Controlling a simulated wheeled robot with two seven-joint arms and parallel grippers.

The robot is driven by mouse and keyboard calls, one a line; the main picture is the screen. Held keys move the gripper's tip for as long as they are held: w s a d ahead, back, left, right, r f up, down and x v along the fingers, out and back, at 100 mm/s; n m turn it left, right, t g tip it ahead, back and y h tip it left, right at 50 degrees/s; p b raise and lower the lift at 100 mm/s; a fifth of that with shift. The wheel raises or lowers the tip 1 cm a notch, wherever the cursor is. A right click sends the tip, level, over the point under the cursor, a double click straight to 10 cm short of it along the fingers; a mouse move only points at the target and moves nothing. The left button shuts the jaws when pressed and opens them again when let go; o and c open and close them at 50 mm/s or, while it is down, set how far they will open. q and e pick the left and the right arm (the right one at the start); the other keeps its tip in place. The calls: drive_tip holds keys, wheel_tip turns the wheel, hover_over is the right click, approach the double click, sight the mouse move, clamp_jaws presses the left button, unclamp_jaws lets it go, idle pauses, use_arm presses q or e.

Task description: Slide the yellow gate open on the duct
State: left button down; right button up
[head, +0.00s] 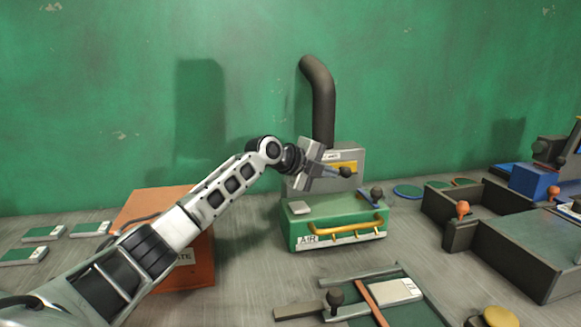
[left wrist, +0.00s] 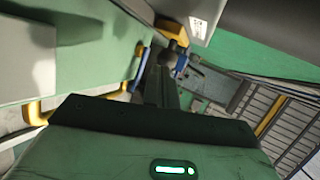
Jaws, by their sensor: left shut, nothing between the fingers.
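The yellow gate (head: 346,164) is a flat strip on the front of the grey duct box (head: 348,154), below a dark bent pipe (head: 322,98). A dark knob (head: 345,172) shows at the gate. My left gripper (head: 328,170) is shut and empty, right at the knob, and covers the left part of the box. In the left wrist view a yellow part (left wrist: 173,29) and the dark knob (left wrist: 168,58) lie just past the fingertips. I cannot tell whether the fingers touch the knob. My right gripper is not in view.
Below the duct box is a green AIR unit (head: 300,226) with a yellow handle (head: 350,230) and a dark-knobbed lever (head: 376,192). An orange box (head: 200,262) stands left, under my arm. Dark trays (head: 530,250) and a blue device (head: 530,182) fill the right side.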

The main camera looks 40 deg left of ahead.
use_arm(q)
drive_tip(key=b+v, duration=0.1)
drive_tip(key=v, duration=1.1)
drive_tip(key=shift+f+b, duration=0.2)
drive_tip(key=shift+b, duration=0.1)
drive_tip(key=shift+a, duration=0.1)
